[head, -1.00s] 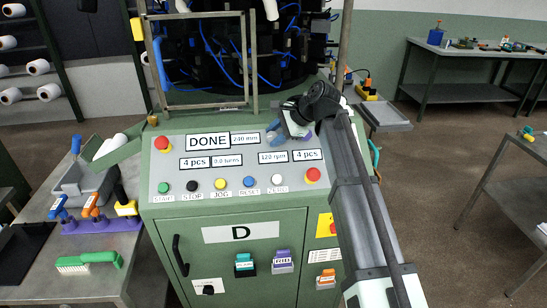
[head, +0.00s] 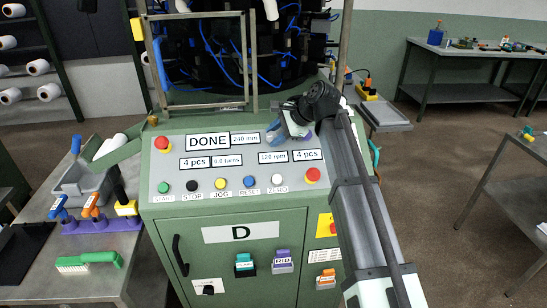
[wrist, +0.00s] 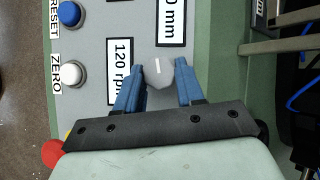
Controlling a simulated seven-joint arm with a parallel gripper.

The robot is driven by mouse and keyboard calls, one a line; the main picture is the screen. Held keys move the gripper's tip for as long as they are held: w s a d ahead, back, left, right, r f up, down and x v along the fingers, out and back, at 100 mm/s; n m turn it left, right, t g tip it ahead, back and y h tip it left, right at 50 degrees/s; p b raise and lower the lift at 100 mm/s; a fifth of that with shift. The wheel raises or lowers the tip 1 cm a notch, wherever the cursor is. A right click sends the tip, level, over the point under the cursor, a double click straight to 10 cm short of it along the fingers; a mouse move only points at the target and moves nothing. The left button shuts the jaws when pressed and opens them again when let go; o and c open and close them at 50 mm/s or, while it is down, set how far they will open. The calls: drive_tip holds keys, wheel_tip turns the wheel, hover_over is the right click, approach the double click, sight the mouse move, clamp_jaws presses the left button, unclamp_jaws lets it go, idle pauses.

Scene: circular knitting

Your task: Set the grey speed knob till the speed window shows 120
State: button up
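The grey speed knob (wrist: 160,73) shows in the wrist view, between the two blue fingers of my gripper (wrist: 161,76). The fingers stand close on both sides of it. I cannot tell whether they press on it or leave a thin gap. In the head view my gripper (head: 289,131) is over the right part of the panel and hides most of the knob. The speed window (head: 272,156) reads 120 rpm, and it also shows in the wrist view (wrist: 120,72).
The sloped green panel carries a DONE display (head: 207,142), a row of buttons with the white ZERO button (wrist: 71,73), and red knobs at left and right (head: 312,175). A metal frame (head: 203,65) stands behind the panel. A tool table (head: 100,250) is at left.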

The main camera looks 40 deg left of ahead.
sight(277, 160)
drive_tip(key=shift+o, duration=0.6)
drive_tip(key=shift+r, duration=0.1)
drive_tip(key=shift+s+d+r, duration=0.4)
drive_tip(key=shift+r, duration=0.4)
drive_tip(key=shift+s+d+r, duration=0.4)
drive_tip(key=shift+s+r, duration=0.05)
drive_tip(key=shift+r, duration=0.35)
drive_tip(key=shift+s+d+r, duration=0.4)
drive_tip(key=shift+r, duration=0.4)
drive_tip(key=shift+o, duration=0.4)
drive_tip(key=shift+o, duration=1.2)
